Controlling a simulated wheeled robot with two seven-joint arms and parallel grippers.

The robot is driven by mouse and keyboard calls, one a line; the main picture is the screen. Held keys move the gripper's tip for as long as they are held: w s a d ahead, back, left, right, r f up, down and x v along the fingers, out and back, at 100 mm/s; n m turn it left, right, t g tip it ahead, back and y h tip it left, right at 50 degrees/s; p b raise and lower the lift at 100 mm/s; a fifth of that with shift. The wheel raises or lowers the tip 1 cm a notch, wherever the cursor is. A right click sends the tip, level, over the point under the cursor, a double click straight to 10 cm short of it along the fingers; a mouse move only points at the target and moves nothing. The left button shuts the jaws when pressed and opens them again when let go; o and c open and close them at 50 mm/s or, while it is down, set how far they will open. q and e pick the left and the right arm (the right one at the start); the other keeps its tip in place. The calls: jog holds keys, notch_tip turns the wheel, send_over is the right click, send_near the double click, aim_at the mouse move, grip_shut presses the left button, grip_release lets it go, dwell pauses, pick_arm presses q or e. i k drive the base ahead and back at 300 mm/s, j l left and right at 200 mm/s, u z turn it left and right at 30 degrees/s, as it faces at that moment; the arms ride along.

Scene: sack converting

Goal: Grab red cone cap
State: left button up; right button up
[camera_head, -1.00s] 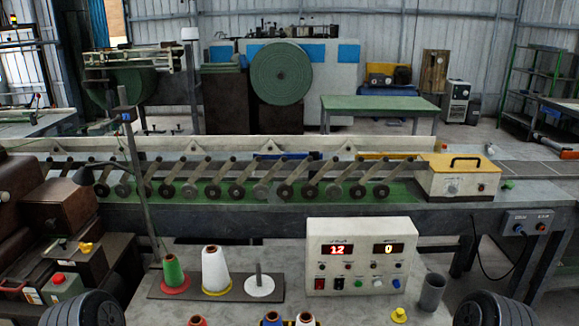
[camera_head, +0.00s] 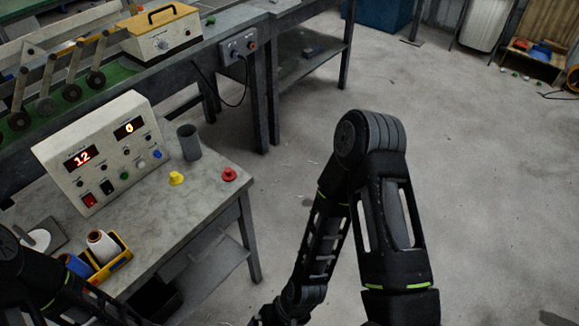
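A small red cone cap (camera_head: 229,175) sits on the grey table (camera_head: 205,215) near its right edge. A yellow cone cap (camera_head: 176,178) sits to its left on the same table. My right arm is raised in the middle of the picture, to the right of the table, with its forearm running down to the bottom edge. My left arm crosses the bottom left corner. Neither gripper's fingers show; both arms run out of the picture.
A control box (camera_head: 105,150) with lit displays and a dark grey cup (camera_head: 189,142) stand behind the caps. A yellow bin (camera_head: 118,262) with thread spools is at the table's front left. Table surface around the red cap is clear. Open concrete floor (camera_head: 480,190) lies to the right.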

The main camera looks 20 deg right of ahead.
aim_at(229, 175)
jog(key=z, duration=0.3)
jog(key=i+l, duration=0.25)
jog(key=l, duration=0.15)
jog(key=i+l, duration=0.25)
jog(key=l, duration=0.15)
jog(key=i+l, duration=0.25)
jog(key=l, duration=0.15)
jog(key=i+l, duration=0.3)
jog(key=l, duration=0.1)
